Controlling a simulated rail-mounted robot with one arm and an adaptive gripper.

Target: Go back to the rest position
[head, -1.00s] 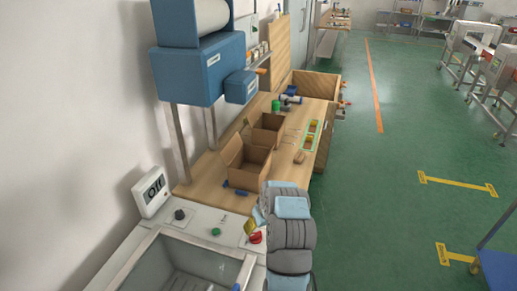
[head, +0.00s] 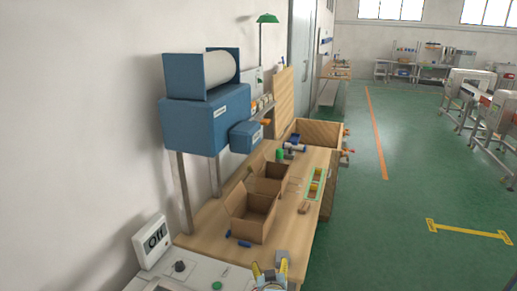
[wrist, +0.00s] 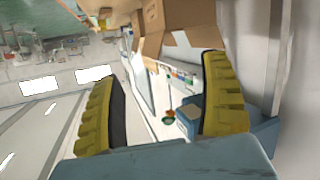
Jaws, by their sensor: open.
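My gripper (head: 270,273) shows at the bottom edge of the head view, low in front of the wooden workbench (head: 285,228). Its yellow fingertips point up in the picture. In the wrist view the two yellow ribbed fingers (wrist: 160,90) stand wide apart with nothing between them. The wrist view is tilted, with the room and bright windows at its left and cardboard at its top. Most of my arm lies below the head view.
Two open cardboard boxes (head: 250,216) stand on the bench, with a small blue item (head: 238,242) in front. A blue machine (head: 205,120) rises on the left. A display reading "Off" (head: 153,241) stands below it. Green floor on the right (head: 400,210) is largely clear.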

